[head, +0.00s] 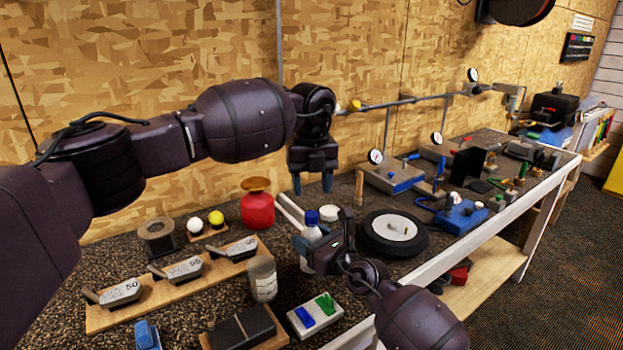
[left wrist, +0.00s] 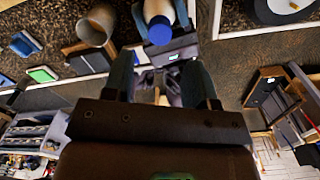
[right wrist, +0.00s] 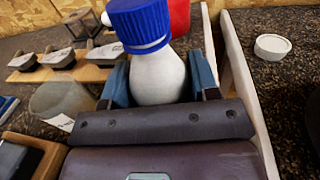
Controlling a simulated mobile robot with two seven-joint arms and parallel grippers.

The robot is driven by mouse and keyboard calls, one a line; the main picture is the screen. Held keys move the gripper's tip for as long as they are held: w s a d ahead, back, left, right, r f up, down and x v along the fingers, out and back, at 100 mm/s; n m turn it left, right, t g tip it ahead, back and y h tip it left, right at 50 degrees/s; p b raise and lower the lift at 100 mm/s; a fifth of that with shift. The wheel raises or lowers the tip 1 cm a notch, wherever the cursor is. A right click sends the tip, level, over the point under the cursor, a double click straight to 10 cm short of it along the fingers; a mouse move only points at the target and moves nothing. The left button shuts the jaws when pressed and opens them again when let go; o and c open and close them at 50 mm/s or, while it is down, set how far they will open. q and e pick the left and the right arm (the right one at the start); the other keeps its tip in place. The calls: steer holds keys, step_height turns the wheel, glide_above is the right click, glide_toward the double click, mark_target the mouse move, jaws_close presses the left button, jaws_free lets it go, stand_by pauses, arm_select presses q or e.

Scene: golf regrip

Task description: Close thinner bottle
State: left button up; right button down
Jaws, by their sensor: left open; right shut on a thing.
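The thinner bottle (head: 311,236) is white with a blue cap (head: 312,217) and stands upright near the middle of the bench. In the right wrist view, the bottle (right wrist: 158,76) is between my right fingers and the blue cap (right wrist: 140,24) sits on its neck; I cannot tell how tight. My right gripper (head: 312,250) is shut on the bottle body, its fingers partly hidden. My left gripper (head: 312,186) is open and empty, pointing down, above and apart from the cap. The cap also shows in the left wrist view (left wrist: 160,31).
A red can (head: 257,208) stands left of the bottle, a grey cup (head: 262,279) in front of it. A white round lid (head: 330,213) and a black wheel (head: 393,233) lie to the right. A tray with blue and green pieces (head: 315,316) is near the front edge.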

mark_target(311, 214)
arm_select(q)
steer(key=shift+f, duration=3.45)
steer(key=c, duration=0.9)
steer(key=m, duration=0.3)
steer(key=shift+c, duration=0.2)
steer(key=m, duration=0.4)
steer(key=shift+m, duration=0.3)
steer(key=m, duration=0.7)
steer(key=o, duration=1)
